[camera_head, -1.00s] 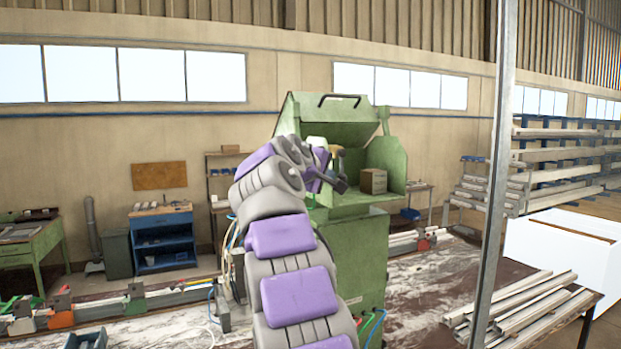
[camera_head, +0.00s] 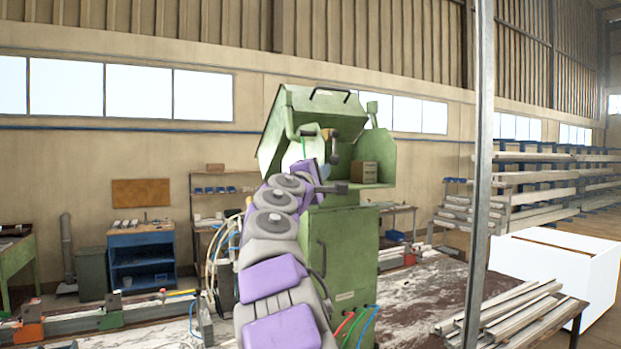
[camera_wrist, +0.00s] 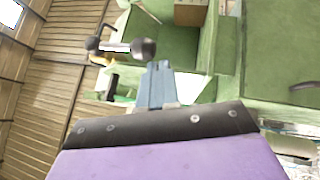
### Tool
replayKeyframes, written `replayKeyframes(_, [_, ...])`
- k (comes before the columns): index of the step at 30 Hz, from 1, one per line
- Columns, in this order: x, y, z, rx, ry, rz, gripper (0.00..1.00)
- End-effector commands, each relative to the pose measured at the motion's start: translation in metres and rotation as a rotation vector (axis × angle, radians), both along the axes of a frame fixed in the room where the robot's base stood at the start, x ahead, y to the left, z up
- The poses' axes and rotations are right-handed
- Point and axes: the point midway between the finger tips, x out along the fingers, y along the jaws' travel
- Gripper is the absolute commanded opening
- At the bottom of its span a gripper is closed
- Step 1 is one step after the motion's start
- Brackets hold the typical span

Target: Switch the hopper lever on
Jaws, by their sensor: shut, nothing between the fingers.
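In the wrist view the blue-grey fingers of my gripper (camera_wrist: 160,68) are together, just beside the knob; contact cannot be told.
A small brown box (camera_head: 364,172) sits on the machine's shelf. A metal post (camera_head: 481,180) stands at the right. Profile bars (camera_head: 515,310) lie on the bench at the lower right. Coloured hoses (camera_head: 360,325) come out at the machine's base.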

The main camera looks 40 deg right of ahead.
Motion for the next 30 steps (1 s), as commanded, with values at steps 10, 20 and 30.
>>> replayKeyframes(10, [0.0014,0.0005,-0.0007,-0.002,0.001,0.003,0.0])
replayKeyframes(20, [0.0038,0.0046,-0.0005,-0.004,0.002,0.006,0.0])
replayKeyframes(30, [0.0,0.0047,0.001,-0.004,-0.001,0.004,0.0])
